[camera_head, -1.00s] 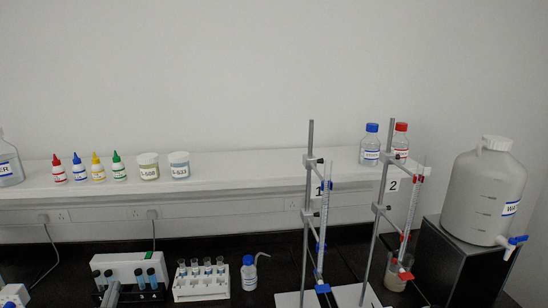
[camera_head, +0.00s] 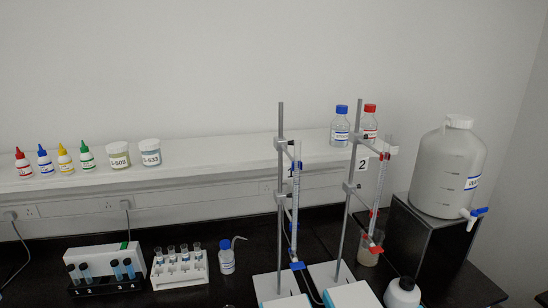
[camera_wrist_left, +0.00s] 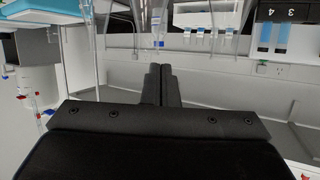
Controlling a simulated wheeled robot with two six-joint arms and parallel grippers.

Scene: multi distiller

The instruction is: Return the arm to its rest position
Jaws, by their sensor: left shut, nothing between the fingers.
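My left gripper (camera_wrist_left: 161,72) shows in the left wrist view. Its two black fingers are together, with nothing between them. Neither gripper shows in the head view.
The bench holds a tube rack (camera_head: 180,268), a wash bottle (camera_head: 227,258), burette stands (camera_head: 281,200), a beaker (camera_head: 369,250), a white bottle (camera_head: 402,294) and a large water carboy (camera_head: 447,165) on a black box. Dropper bottles (camera_head: 65,158) and jars (camera_head: 118,156) line the shelf.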

